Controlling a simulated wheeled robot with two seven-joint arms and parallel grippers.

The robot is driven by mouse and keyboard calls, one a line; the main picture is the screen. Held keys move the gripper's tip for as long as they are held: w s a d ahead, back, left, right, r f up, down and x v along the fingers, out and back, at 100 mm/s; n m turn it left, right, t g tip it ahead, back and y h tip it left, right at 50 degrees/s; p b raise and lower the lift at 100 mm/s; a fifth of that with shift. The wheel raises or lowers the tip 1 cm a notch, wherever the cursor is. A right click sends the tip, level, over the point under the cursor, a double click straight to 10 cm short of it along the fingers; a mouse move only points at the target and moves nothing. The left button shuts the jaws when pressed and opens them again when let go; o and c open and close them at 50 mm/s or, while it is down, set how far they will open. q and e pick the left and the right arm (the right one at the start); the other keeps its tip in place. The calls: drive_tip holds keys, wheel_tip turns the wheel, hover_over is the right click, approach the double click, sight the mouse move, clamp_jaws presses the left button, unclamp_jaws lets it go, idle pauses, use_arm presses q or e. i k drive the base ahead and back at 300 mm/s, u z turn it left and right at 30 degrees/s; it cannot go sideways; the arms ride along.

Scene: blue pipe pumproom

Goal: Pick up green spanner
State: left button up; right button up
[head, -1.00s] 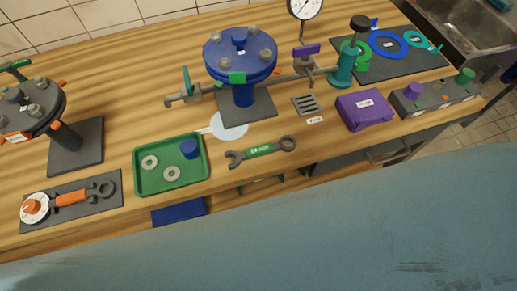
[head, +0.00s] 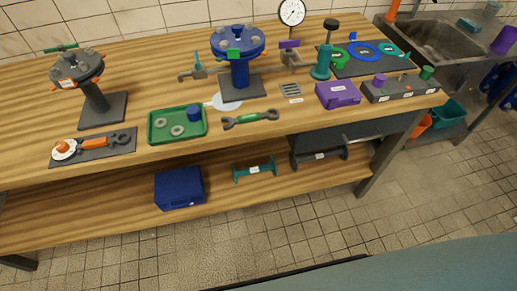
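The green spanner (head: 250,119) lies flat on the wooden bench top near its front edge. It has dark grey open and ring ends and a green middle with a white label. It lies just right of the green tray (head: 152,128) and in front of the blue flanged stand (head: 236,70). Neither of my grippers shows in the head view.
An orange-handled spanner (head: 96,143) lies on a dark mat at the left. A purple box (head: 338,94) and a grey block (head: 399,89) stand to the right. The lower shelf (head: 110,205) holds a blue case (head: 180,188) and two spool pieces. Tiled floor (head: 330,225) is open in front.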

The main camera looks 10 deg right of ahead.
sight(241, 118)
drive_tip(key=z, duration=0.3)
drive_tip(key=k, duration=0.15)
drive_tip(key=u, duration=1.2)
drive_tip(key=i, duration=1.1)
drive_tip(key=z, duration=1.5)
